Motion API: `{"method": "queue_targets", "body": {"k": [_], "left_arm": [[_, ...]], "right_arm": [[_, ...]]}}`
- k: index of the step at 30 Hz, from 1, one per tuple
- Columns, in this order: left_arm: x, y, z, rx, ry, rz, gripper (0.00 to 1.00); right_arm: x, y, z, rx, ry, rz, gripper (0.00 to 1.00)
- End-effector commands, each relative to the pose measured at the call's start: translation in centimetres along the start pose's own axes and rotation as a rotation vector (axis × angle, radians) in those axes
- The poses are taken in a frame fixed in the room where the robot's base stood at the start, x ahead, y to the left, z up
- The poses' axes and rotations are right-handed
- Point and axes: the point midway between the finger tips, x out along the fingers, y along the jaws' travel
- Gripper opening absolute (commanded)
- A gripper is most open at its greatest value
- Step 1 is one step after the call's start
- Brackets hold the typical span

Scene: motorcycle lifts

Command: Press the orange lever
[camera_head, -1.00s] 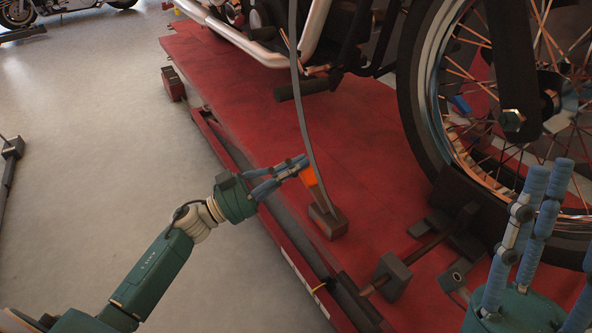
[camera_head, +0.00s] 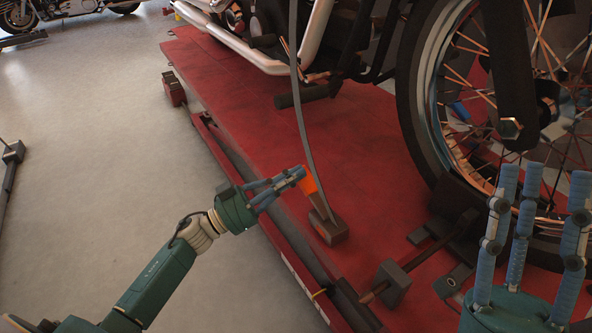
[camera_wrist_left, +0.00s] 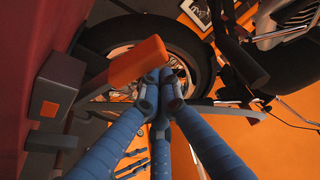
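The orange lever (camera_head: 309,183) stands up at a tilt from a small dark red block (camera_head: 331,229) near the lift's edge. In the left wrist view the orange lever (camera_wrist_left: 138,60) lies just above and left of my fingertips. My left gripper (camera_head: 297,174) is at the lever's upper end, on its left side. Its fingers come together at the tips in the left wrist view (camera_wrist_left: 160,84), with nothing seen between them. Fingertips and lever look very close; I cannot tell whether they touch. My right gripper (camera_head: 535,195) is open and empty at the lower right, fingers spread upward.
The red lift platform (camera_head: 240,95) carries a motorcycle, whose large wheel (camera_head: 425,110) stands at the right. A dark clamp block (camera_head: 392,283) is right of the lever.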

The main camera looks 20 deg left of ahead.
Motion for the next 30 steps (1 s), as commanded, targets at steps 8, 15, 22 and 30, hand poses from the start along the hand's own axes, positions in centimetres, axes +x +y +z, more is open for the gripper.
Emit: {"method": "queue_targets", "body": {"k": [8, 15, 22, 30], "left_arm": [[-0.6, -0.3, 1.8, -0.176, -0.003, -0.061, 0.0], [-1.3, -0.2, 3.6, -0.324, -0.002, -0.113, 0.0], [-1.5, -0.1, 4.3, -0.359, -0.005, -0.127, 0.0], [-1.7, -0.1, 4.5, -0.358, -0.01, -0.127, 0.0]], "right_arm": [[-0.8, 0.9, 8.0, -0.02, -0.37, 0.013, 0.4], [-3.5, 1.6, 12.9, -0.03, -0.612, 0.024, 0.4], [-4.4, 1.7, 13.9, -0.032, -0.664, 0.027, 0.4], [-4.4, 1.7, 13.8, -0.032, -0.662, 0.027, 0.4]]}}
